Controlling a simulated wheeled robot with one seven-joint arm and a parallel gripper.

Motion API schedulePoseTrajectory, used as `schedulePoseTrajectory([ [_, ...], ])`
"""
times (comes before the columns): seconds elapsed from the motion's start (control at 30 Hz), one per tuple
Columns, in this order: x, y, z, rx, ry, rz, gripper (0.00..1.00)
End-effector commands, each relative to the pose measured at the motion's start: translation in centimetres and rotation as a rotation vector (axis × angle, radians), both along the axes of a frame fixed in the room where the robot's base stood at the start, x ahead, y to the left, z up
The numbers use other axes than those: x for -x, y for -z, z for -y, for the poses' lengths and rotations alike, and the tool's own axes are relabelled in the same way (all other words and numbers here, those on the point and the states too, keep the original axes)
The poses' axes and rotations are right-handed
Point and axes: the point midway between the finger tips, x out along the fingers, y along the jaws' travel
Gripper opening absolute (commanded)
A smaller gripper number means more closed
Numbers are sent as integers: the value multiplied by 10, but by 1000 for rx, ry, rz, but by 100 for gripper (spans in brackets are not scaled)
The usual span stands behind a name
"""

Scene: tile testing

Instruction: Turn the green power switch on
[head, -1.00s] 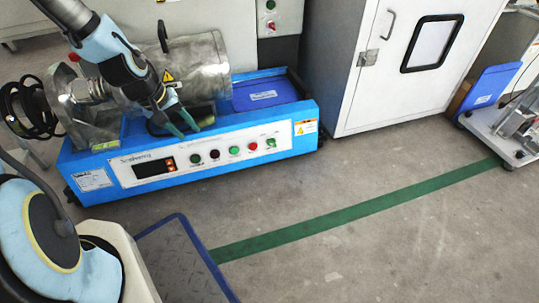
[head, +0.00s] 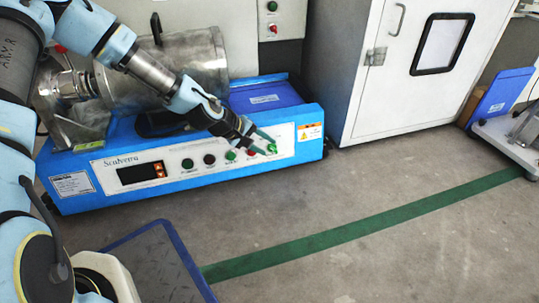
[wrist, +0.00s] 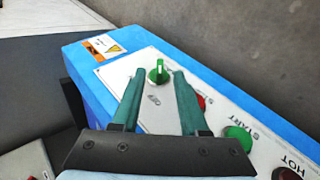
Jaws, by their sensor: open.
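The green power switch (wrist: 158,72) is a rotary knob with a raised grip at the end of the white control panel. In the head view the switch (head: 271,149) sits at the panel's right end, by my fingertips. My gripper (head: 263,146) is open and empty. In the wrist view my gripper (wrist: 156,80) has its two green fingers pointing at the knob, which shows between and just beyond the tips. I cannot tell whether the fingers touch it.
A red button (wrist: 201,102) and a green START button (wrist: 237,138) lie beside the switch on the blue machine (head: 310,118). A metal drum (head: 190,62) stands on the machine. A white cabinet (head: 385,100) stands behind to the right.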

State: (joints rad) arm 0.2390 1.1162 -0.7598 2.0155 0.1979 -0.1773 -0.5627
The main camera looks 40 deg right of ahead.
Motion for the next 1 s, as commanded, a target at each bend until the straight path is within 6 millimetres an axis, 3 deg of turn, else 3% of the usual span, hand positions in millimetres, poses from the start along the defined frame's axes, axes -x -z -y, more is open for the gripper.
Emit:
schedulePoseTrajectory([
  [0.03,1,10,6,0,1,1,44],
  [0.2,3,20,17,0,0,0,44],
  [0.57,3,21,20,0,-1,-1,44],
  [0.93,3,21,20,-1,-1,-1,3],
  [1.0,3,21,20,-1,-1,-1,0],
])
